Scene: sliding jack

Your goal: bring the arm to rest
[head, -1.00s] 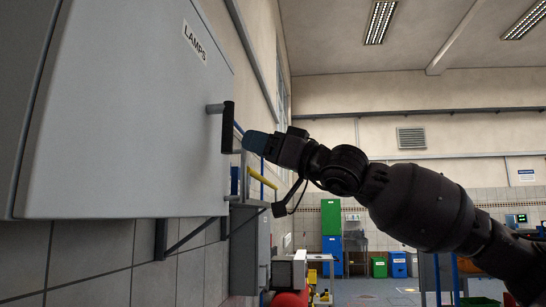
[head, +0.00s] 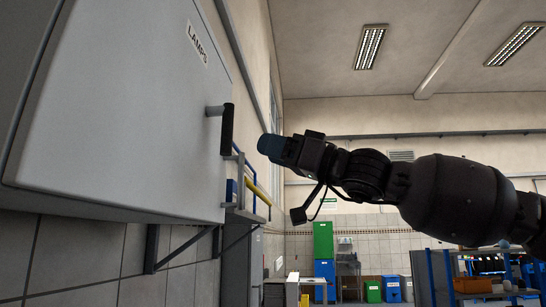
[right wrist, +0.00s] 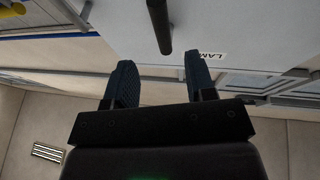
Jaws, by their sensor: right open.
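My right gripper (head: 264,146) is in the middle of the head view, to the right of the cabinet handle with a clear gap between them. In the right wrist view its two blue fingers (right wrist: 160,78) stand apart with nothing between them. The black handle (head: 227,129) is on the grey wall cabinet (head: 125,115) labelled LAMPS. The handle also shows in the right wrist view (right wrist: 160,25), beyond the fingertips. My left gripper is not in view.
Blue and yellow bars (head: 258,190) stick out from the wall past the cabinet. Green and blue lockers (head: 323,240) and bins (head: 373,291) stand far back. A blue-framed shelf (head: 485,285) is at the lower right. Open air surrounds the arm.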

